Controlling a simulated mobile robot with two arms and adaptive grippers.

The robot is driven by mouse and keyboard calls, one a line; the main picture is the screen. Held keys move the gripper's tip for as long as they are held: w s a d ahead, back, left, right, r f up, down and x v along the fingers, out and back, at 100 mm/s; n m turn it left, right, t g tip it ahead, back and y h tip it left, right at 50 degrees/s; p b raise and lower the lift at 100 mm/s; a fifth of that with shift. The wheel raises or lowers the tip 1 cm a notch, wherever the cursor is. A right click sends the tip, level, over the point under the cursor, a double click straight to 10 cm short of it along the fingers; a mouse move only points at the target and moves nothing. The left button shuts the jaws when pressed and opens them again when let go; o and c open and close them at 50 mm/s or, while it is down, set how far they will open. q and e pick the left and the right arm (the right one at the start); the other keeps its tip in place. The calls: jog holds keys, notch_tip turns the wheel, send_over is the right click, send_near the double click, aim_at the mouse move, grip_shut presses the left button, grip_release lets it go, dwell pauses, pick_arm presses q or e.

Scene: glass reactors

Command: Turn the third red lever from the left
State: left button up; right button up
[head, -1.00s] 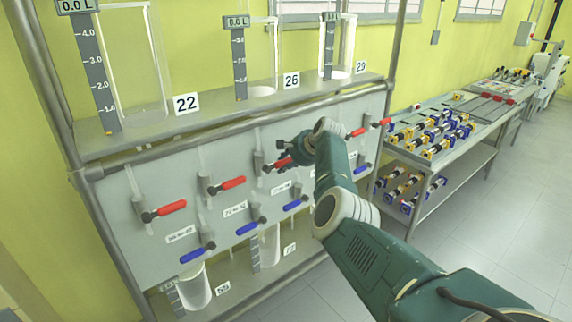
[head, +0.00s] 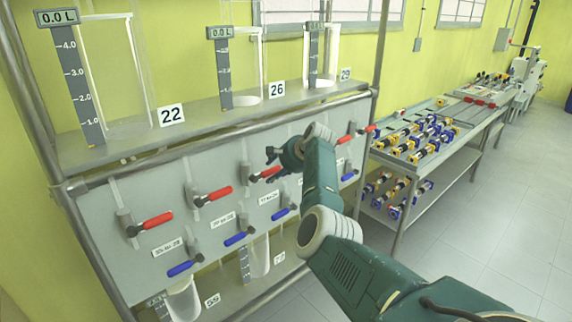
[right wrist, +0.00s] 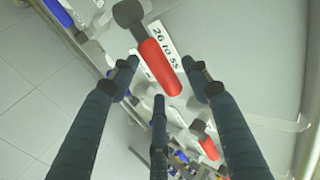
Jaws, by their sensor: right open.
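Red levers sit in a row on the grey panel (head: 95,225). The first (head: 150,222) and second (head: 212,194) from the left are clear of my arm. The third red lever (head: 264,173) points right, its handle end close to my right gripper (head: 273,166). In the right wrist view, a red lever (right wrist: 160,66) lies between the open fingers (right wrist: 163,85), by a label reading "26 to 55". No grip on it shows, and I cannot tell whether the fingers touch it. My right arm hides part of the panel. My left gripper is out of view.
Blue levers (head: 240,238) sit below the red ones. Glass cylinders marked 22 (head: 171,115), 26 and 29 stand on the shelf above; smaller vessels (head: 183,300) stand below. Another red lever (right wrist: 208,147) is close by in the wrist view. A table (head: 440,160) with parts stands right.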

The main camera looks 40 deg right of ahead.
jog(key=v, duration=0.9)
jog(key=shift+s+r, duration=0.25)
